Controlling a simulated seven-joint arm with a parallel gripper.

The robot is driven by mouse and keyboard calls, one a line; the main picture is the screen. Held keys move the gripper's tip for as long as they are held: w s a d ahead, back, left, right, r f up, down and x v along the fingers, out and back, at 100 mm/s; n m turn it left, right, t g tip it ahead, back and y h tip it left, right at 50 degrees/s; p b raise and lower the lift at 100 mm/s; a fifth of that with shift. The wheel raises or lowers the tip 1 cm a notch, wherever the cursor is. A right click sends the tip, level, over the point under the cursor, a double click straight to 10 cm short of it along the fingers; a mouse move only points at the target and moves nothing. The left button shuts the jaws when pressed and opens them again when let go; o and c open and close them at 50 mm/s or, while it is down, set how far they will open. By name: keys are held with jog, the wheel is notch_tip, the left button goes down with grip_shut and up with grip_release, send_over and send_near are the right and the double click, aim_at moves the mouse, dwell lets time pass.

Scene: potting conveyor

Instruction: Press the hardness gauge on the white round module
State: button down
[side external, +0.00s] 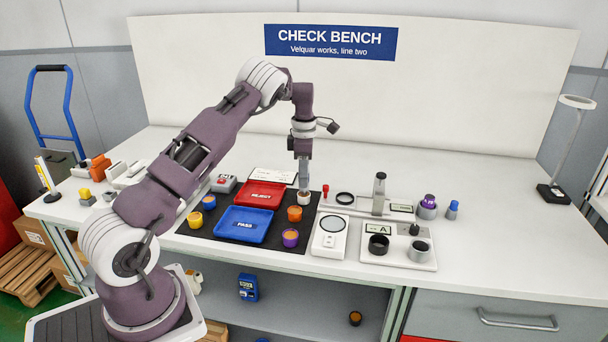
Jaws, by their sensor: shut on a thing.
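The white round module (304,198) stands on the black mat, right of the red tray, and its top looks brownish. My gripper (304,176) points straight down right above it. It is shut on a slim grey thing, which appears to be the hardness gauge (304,186). The gauge's lower end is at the module's top; I cannot tell whether they touch. The fingers and the gauge are small here and hard to separate.
A red REJECT tray (283,189) and a blue PASS tray (265,236) lie left of the module. Orange (294,213) and purple (290,237) modules stand close in front. A white scale (330,249) and plate A (427,259) are to the right.

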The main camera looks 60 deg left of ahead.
jog(key=shift+f, duration=0.5)
dwell(0.8)
jog(key=shift+r, duration=0.1)
jog(key=shift+r, duration=3)
